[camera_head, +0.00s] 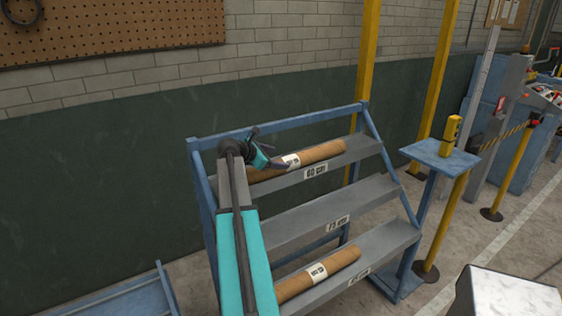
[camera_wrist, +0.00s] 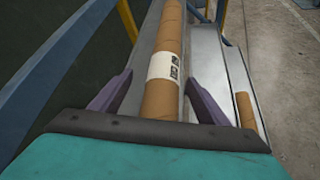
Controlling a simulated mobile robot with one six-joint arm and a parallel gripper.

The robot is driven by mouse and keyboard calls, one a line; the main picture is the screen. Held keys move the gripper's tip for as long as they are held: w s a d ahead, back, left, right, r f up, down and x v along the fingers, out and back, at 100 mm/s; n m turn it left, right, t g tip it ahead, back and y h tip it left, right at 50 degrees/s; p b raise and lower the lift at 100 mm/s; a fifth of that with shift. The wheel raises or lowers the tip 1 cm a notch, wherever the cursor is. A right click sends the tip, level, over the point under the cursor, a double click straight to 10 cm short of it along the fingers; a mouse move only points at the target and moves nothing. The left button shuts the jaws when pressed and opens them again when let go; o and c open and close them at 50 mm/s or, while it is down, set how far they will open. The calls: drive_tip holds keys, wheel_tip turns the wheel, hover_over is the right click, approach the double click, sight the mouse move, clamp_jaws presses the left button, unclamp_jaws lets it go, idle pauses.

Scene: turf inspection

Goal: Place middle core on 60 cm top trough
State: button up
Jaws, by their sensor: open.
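A brown cardboard core (camera_head: 323,153) with a white label lies lengthwise on the top trough (camera_head: 358,150), marked 60 cm. It also runs up the middle of the wrist view (camera_wrist: 168,42). My gripper (camera_head: 277,161) is open over this core's left part. In the wrist view its two dark fingers (camera_wrist: 159,78) stand on either side of the core near its label, with gaps showing. The middle trough (camera_head: 300,222) is empty; its tag looks like 75 cm. A second labelled core (camera_head: 338,263) lies on the bottom trough (camera_head: 385,243) and shows partly in the wrist view (camera_wrist: 246,110).
The blue rack frame (camera_head: 295,118) surrounds the troughs, close to a green and brick wall. A blue stand (camera_head: 440,157) with a yellow device (camera_head: 451,133) is to the right, beside yellow posts (camera_head: 437,90). A blue frame (camera_head: 118,300) sits low at left.

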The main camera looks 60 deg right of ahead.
drive_tip(key=b+v, duration=0.1)
drive_tip(key=v, duration=0.6)
drive_tip(key=shift+r, duration=0.1)
idle(0.6)
